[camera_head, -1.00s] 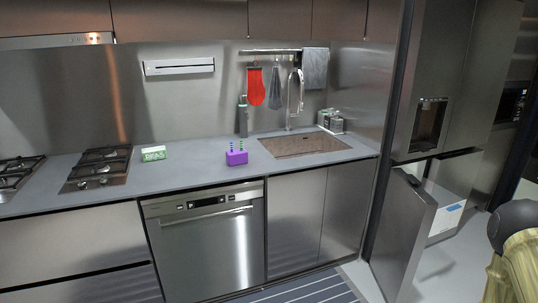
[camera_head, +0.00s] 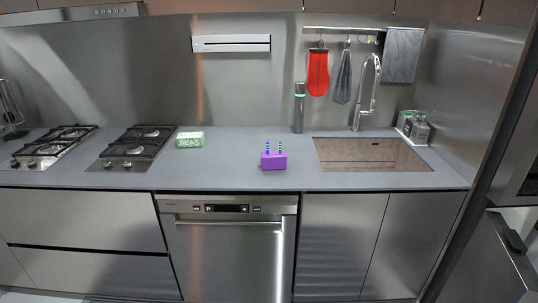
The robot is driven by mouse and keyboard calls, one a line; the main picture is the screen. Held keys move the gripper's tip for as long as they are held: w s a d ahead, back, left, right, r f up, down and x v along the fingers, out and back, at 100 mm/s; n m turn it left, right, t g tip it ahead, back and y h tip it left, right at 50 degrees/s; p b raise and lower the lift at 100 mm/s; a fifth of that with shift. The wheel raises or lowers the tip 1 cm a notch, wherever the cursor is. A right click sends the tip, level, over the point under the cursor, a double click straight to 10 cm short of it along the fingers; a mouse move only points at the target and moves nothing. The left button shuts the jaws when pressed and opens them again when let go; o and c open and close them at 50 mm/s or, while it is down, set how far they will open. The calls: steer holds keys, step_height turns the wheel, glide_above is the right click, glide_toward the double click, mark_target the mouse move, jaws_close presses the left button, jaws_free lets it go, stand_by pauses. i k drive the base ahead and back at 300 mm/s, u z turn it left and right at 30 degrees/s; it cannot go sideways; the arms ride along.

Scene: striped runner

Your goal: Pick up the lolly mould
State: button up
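The lolly mould (camera_head: 273,161) is a small purple block with thin blue and green sticks standing up from its top. It sits upright on the grey counter (camera_head: 230,168), left of the sink and above the dishwasher. Nothing covers it. My gripper is not in view.
A green and white box (camera_head: 190,140) stands left of the mould, with gas hobs (camera_head: 133,148) further left. The sink (camera_head: 370,154), tap (camera_head: 368,95) and a tall bottle (camera_head: 299,108) are to the right. The dishwasher (camera_head: 228,245) is below. Counter around the mould is clear.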

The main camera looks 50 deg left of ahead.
mark_target(275, 160)
steer(key=u, duration=0.6)
steer(key=i, duration=0.75)
steer(key=u, duration=0.85)
